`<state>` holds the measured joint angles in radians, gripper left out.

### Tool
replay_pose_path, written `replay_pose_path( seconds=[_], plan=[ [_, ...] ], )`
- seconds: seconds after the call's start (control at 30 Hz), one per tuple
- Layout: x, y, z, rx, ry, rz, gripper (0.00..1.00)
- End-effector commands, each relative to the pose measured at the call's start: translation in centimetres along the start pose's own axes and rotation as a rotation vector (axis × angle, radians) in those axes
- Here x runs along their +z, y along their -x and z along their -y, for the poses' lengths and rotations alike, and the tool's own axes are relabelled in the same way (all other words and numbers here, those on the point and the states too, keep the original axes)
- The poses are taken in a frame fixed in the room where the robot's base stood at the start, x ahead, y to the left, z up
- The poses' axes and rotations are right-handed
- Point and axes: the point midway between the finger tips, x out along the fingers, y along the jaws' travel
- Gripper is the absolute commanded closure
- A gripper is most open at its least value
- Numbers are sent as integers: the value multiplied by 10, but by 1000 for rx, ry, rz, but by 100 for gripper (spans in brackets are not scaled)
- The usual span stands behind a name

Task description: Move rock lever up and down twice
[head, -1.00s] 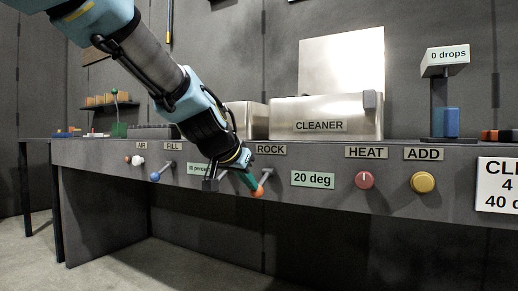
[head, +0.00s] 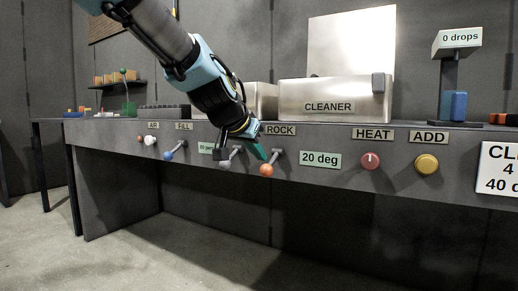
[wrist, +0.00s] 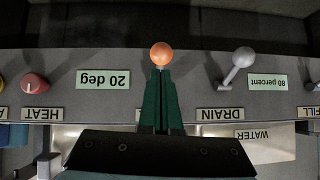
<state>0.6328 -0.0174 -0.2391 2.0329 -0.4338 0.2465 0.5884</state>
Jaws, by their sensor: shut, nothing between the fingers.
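The rock lever (head: 267,169) has an orange ball on its end and stands on the bench's front panel under the ROCK label (head: 280,130). In the head view its ball hangs low, with the shaft slanting up to the right. My gripper (head: 259,153) is just above and left of the ball, its green fingers pointing down at it. In the wrist view the fingers (wrist: 160,78) are together with nothing between them, and the orange ball (wrist: 161,54) shows right at their tips. I cannot tell whether they touch. The lever's shaft is hidden behind the fingers there.
The grey DRAIN lever (wrist: 243,57) is close beside the rock lever, near my gripper. A 20 deg display (head: 320,159), a red HEAT knob (head: 370,161) and a yellow ADD button (head: 427,164) lie to the right. The CLEANER box (head: 335,98) stands on the bench above.

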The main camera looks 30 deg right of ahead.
Motion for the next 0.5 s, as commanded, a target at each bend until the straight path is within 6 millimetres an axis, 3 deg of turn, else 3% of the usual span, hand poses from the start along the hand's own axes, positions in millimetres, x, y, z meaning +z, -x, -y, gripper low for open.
replay_pose_path(
  seconds=[0.07, 0.5],
  plan=[
    [-15, 7, 2, 0, -1, 0, 100],
    [17, 76, 0, -1, -1, -4, 100]
  ],
)
